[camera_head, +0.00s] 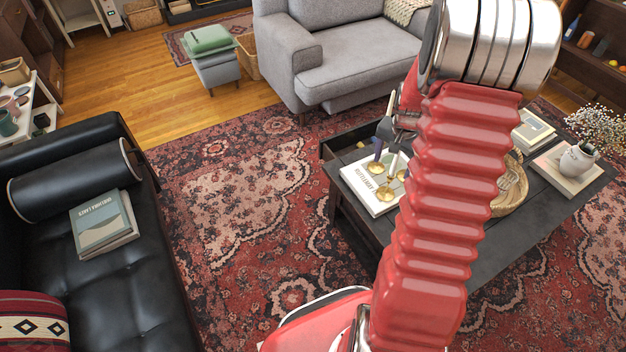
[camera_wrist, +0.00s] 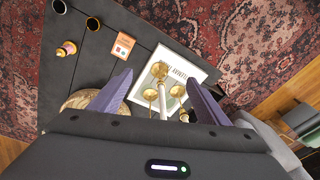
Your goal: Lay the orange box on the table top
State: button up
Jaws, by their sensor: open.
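A small orange box (camera_wrist: 123,45) with pale and coloured squares on its face shows in the wrist view. It appears to lie flat on the dark table top (camera_wrist: 125,15), beyond and left of my fingers. In the head view my arm hides that part of the table (camera_head: 545,212), and I cannot make out the box there. My gripper (camera_wrist: 160,79) is open, its two purple fingers spread apart. A gold candle holder (camera_wrist: 161,71) on a white book (camera_wrist: 197,72) shows between the fingers. I see nothing held.
A woven tray (camera_wrist: 83,98) lies left of the fingers. In the head view, a white vase (camera_head: 577,160) stands on books at the table's right. A black sofa (camera_head: 130,285) is at left.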

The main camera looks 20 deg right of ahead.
jog(key=s+a+r+n+t, duration=0.2)
jog(key=a+r+n, duration=0.3)
jog(key=a+r, duration=1.2)
jog(key=s+a+r+n+t, duration=0.1)
jog(key=s+a+r+n, duration=0.2)
jog(key=s+a, duration=0.3)
jog(key=s+a+r+n+t+y, duration=0.1)
jog(key=s+a+r+n, duration=0.3)
jog(key=s+a, duration=0.3)
jog(key=shift+s+a+r, duration=0.2)
jog(key=shift+a+r, duration=0.55)
jog(key=shift+a, duration=0.35)
jog(key=shift+o, duration=0.3)
